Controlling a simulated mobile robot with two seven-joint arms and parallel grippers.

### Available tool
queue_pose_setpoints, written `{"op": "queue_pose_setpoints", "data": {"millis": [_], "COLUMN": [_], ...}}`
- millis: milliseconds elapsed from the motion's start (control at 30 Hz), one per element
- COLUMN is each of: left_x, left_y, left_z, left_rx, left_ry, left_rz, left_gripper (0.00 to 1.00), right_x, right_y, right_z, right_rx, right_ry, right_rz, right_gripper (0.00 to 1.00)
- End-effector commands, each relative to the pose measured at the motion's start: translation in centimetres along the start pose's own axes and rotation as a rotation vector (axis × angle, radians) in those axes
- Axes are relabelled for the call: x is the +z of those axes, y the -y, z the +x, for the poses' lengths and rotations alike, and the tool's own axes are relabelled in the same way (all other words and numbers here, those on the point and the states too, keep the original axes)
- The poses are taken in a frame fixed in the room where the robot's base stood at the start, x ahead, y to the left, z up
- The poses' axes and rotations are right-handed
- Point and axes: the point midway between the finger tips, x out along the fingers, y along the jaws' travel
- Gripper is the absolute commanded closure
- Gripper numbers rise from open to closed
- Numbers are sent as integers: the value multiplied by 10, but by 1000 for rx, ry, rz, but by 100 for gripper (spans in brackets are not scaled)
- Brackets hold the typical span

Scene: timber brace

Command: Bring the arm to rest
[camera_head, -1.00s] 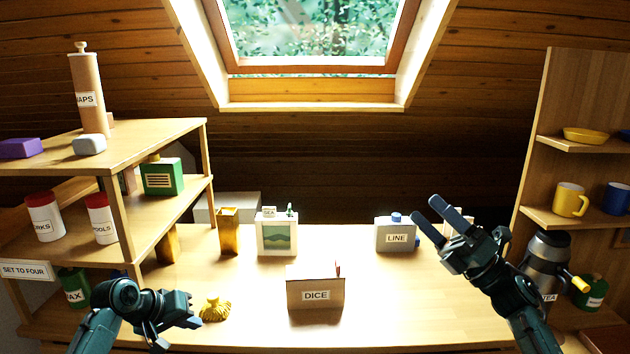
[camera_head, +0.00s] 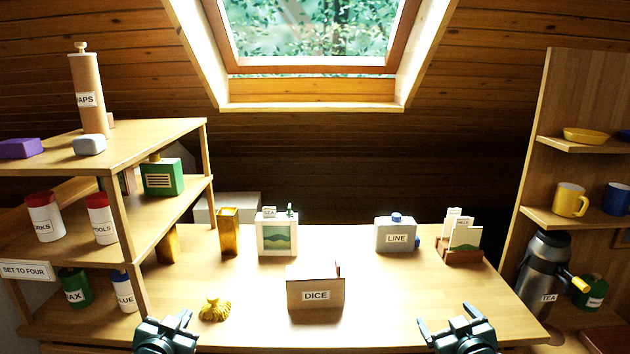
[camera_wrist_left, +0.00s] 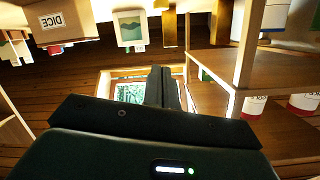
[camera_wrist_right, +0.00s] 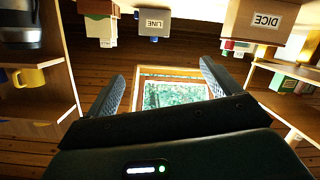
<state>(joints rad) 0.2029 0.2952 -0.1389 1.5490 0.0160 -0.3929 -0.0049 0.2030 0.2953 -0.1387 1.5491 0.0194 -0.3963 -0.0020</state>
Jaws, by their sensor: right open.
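My left gripper (camera_head: 182,317) is low at the front edge of the table, left of the middle. In the left wrist view its two fingers (camera_wrist_left: 161,85) lie together with nothing seen between them, so it is shut and empty. My right gripper (camera_head: 446,316) is low at the front edge, right of the middle. In the right wrist view its fingers (camera_wrist_right: 160,82) are wide apart with nothing between them. Both grippers are clear of the objects, and most of both arms is out of the head view.
The table (camera_head: 390,300) holds a DICE box (camera_head: 315,288) at its middle and a yellow knob-like thing (camera_head: 214,308) near my left gripper. A LINE container (camera_head: 396,236) and a card holder (camera_head: 460,248) stand behind. Shelves flank both sides. The front right is clear.

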Motion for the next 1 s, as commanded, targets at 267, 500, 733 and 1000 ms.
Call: {"op": "queue_pose_setpoints", "data": {"millis": [267,500,733,1000], "left_x": [109,142,146,146], "left_y": [-125,-184,-197,-197], "left_z": [-130,-237,-268,-268], "left_rx": [198,297,319,319], "left_ry": [168,285,320,320], "left_rz": [-93,-197,-231,-231], "left_gripper": [100,100,100,100], "right_x": [110,144,148,148], "right_y": [125,184,196,196], "right_z": [-129,-236,-267,-267], "right_rx": [-197,-295,-317,-317], "right_ry": [167,284,318,318], "right_rz": [88,191,225,225], "right_gripper": [11,11,11,11]}}
